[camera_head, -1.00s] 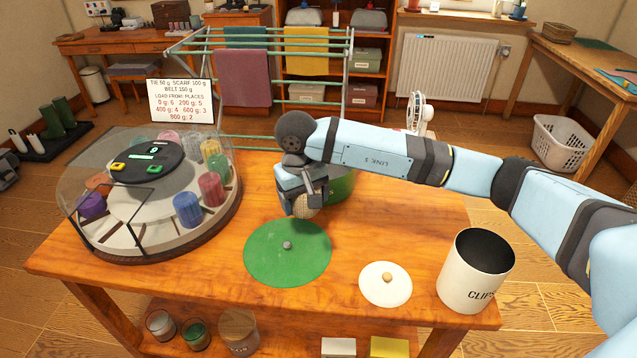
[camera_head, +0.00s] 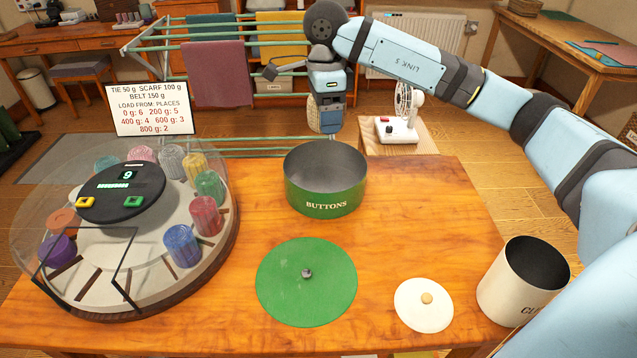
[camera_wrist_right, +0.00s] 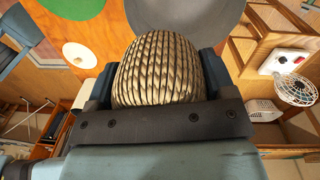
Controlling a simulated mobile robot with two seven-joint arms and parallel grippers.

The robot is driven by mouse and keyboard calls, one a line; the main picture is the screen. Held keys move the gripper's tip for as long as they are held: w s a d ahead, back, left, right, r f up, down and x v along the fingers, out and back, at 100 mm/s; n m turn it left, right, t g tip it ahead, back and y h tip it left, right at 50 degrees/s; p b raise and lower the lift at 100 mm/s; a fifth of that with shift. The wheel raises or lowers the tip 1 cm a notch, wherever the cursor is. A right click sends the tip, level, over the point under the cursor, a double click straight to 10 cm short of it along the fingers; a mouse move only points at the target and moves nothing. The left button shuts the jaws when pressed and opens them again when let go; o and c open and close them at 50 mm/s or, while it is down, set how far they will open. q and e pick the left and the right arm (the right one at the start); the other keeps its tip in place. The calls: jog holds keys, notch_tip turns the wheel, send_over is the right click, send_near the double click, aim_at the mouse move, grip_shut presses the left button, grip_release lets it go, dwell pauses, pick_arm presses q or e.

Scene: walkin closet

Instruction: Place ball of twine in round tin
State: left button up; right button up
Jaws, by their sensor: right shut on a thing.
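My right gripper (camera_head: 326,122) is shut on the ball of twine (camera_head: 314,119), a tan wound ball. It holds the ball in the air, in the picture just above the far rim of the round tin. The ball of twine (camera_wrist_right: 157,72) fills the middle of the right wrist view, between the dark fingers. The round tin (camera_head: 326,196) is green, marked "BUTTONS", open and looks empty inside. Its green round lid (camera_head: 306,280) with a grey knob lies flat on the table in front of it. My left gripper is not in view.
A clear-domed carousel (camera_head: 125,225) with coloured cylinders stands on the table's left. A white lid (camera_head: 424,304) and an open cream "CLIPS" canister (camera_head: 524,281) stand at the front right. A small fan (camera_head: 404,112) and drying rack (camera_head: 200,60) are behind. The table (camera_head: 430,205) right of the tin is clear.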

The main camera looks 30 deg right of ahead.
notch_tip(320, 180, down, 20)
jog(key=shift+s+r+b, duration=0.1)
jog(key=shift+b, duration=1.05)
jog(key=shift+f, duration=0.2)
jog(key=o, duration=0.7)
jog(key=shift+r, duration=0.1)
jog(key=r, duration=0.4)
jog(key=r+p, duration=0.1)
jog(key=r, duration=0.7)
jog(key=shift+w+d+r, duration=0.15)
jog(key=shift+w, duration=0.15)
